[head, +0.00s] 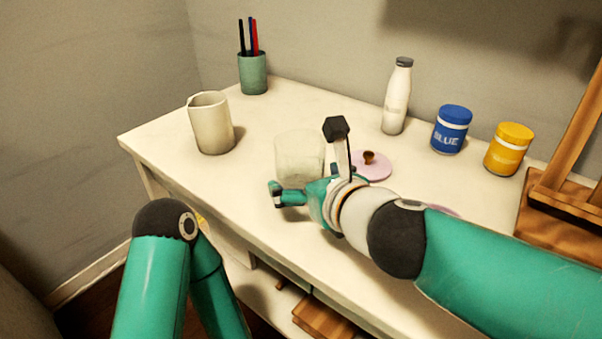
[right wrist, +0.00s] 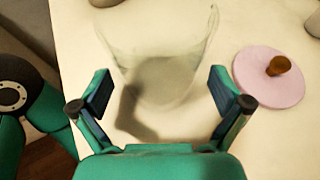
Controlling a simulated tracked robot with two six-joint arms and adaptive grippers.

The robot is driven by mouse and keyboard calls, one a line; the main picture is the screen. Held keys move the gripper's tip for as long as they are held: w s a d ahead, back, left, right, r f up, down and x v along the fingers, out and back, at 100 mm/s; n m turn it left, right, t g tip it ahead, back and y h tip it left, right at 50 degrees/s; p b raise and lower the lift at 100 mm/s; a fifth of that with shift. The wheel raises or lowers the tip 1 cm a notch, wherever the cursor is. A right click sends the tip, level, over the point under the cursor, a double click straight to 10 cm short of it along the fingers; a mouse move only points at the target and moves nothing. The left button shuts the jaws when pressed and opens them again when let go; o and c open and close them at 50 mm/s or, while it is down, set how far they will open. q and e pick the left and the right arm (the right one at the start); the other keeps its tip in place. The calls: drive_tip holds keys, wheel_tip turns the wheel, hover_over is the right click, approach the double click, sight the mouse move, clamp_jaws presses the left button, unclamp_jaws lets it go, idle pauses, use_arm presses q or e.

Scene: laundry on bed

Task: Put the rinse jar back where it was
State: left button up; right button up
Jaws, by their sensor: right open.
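The rinse jar (head: 299,155), a clear glass, stands upright on the white table near its middle. It also shows in the right wrist view (right wrist: 165,50), just ahead of the fingers. My right gripper (head: 303,183) is at the near side of the jar, low over the table. In the right wrist view, its fingers (right wrist: 160,86) are spread apart with the jar's lower part in line with the gap. I cannot tell whether they touch it. My left arm shows at the lower left, but its gripper is out of view.
A pink lid (head: 372,168) with a brown knob lies just right of the jar. A cream pitcher (head: 211,124), pen cup (head: 253,74), white bottle (head: 397,98), blue paint jar (head: 451,130) and yellow paint jar (head: 508,150) stand around. A wooden easel (head: 560,205) is at right.

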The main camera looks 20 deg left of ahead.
drive_tip(key=p+v, duration=0.3)
drive_tip(key=v, duration=0.6)
drive_tip(key=shift+r, duration=0.2)
drive_tip(key=shift+s+d, duration=0.2)
drive_tip(key=shift+d, duration=0.05)
